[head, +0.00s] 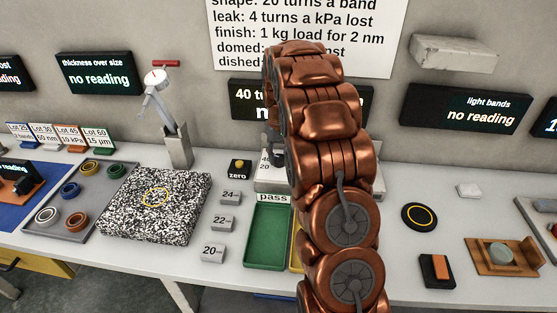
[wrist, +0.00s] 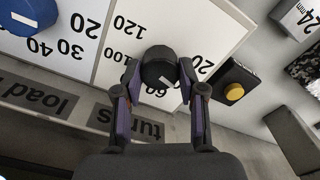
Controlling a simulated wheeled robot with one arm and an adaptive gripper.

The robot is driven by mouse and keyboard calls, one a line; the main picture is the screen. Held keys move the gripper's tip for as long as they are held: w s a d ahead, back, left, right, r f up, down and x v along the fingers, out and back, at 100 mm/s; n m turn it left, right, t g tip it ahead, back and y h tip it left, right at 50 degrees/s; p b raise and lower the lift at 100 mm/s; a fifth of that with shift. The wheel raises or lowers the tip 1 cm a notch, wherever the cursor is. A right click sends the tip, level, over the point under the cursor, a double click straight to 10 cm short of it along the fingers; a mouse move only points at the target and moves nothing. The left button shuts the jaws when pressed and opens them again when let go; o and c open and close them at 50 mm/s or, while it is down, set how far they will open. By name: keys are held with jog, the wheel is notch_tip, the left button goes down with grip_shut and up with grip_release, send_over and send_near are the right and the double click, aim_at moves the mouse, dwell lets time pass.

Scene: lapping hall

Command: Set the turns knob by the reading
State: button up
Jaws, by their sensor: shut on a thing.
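In the wrist view the black turns knob (wrist: 158,68) stands on a white dial plate (wrist: 215,22) marked with numbers, including 60, 100 and 120; some numbers are partly covered. A short white mark shows on the knob's lower right part. My gripper (wrist: 159,73) is shut on the knob, one finger on each side. The label "turns" (wrist: 140,124) is below it, partly hidden by a finger. In the head view my arm hides the gripper and knob.
A blue knob (wrist: 30,12) with a "load" label (wrist: 38,96) is beside the turns dial. A yellow zero button (wrist: 234,92) is on the other side. The head view shows a speckled plate (head: 135,225), a green pass tray (head: 268,245) and a "light bands" display (head: 465,108) reading "no reading".

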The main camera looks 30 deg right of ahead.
aim_at(279, 157)
jog(key=shift+m+b, duration=0.35)
jog(key=shift+m, duration=0.55)
jog(key=o, duration=1.1)
jog(key=shift+o, duration=0.2)
notch_tip(279, 157, up, 12)
